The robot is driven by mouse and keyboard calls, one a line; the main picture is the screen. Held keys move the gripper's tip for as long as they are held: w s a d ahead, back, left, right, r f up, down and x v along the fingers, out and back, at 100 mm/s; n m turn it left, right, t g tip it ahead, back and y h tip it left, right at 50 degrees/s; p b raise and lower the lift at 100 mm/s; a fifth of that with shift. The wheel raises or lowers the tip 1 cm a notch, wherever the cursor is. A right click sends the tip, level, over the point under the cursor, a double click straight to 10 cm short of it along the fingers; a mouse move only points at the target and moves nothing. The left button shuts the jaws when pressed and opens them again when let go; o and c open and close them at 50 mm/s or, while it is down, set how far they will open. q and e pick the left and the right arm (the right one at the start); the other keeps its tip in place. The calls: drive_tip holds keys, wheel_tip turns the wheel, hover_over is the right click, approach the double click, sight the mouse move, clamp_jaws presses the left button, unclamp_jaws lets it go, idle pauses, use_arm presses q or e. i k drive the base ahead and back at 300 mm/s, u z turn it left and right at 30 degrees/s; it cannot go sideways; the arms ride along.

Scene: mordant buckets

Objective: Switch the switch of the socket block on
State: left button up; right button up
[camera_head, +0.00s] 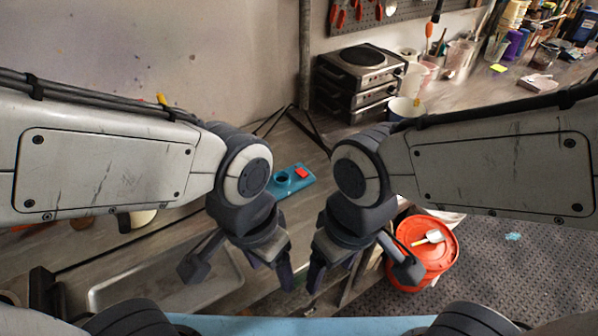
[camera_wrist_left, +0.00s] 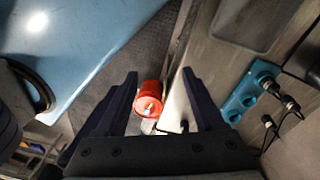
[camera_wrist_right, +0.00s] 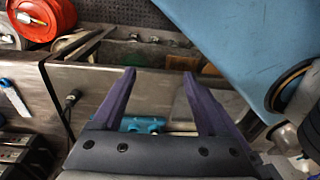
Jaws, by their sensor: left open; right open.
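The socket block (camera_head: 290,181) is a teal bar on the bench, seen between my arms in the head view. It has a red switch (camera_head: 302,172) at its right end and a dark round socket beside it. I cannot tell the switch's position. A teal block with dark plugs close by shows at the right of the left wrist view (camera_wrist_left: 247,92). A teal piece shows between the fingers in the right wrist view (camera_wrist_right: 141,124), partly hidden. My left gripper (camera_head: 284,276) and right gripper (camera_head: 318,276) are open, empty and apart from the block, nearer to me.
A hotplate (camera_head: 361,77) stands behind on the bench, with a white bucket (camera_head: 405,109) in front of it. A red-lidded bucket (camera_head: 425,245) with a pale tool on its lid stands at the right. A shallow metal tray (camera_head: 165,283) lies at the left.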

sight(301, 173)
drive_tip(key=k, duration=1.35)
drive_tip(key=z, duration=0.3)
drive_tip(key=i, duration=0.45)
drive_tip(key=z, duration=0.5)
drive_tip(key=i, duration=1.4)
drive_tip(key=u, duration=1)
drive_tip(key=i, duration=0.4)
drive_tip(key=u, duration=0.35)
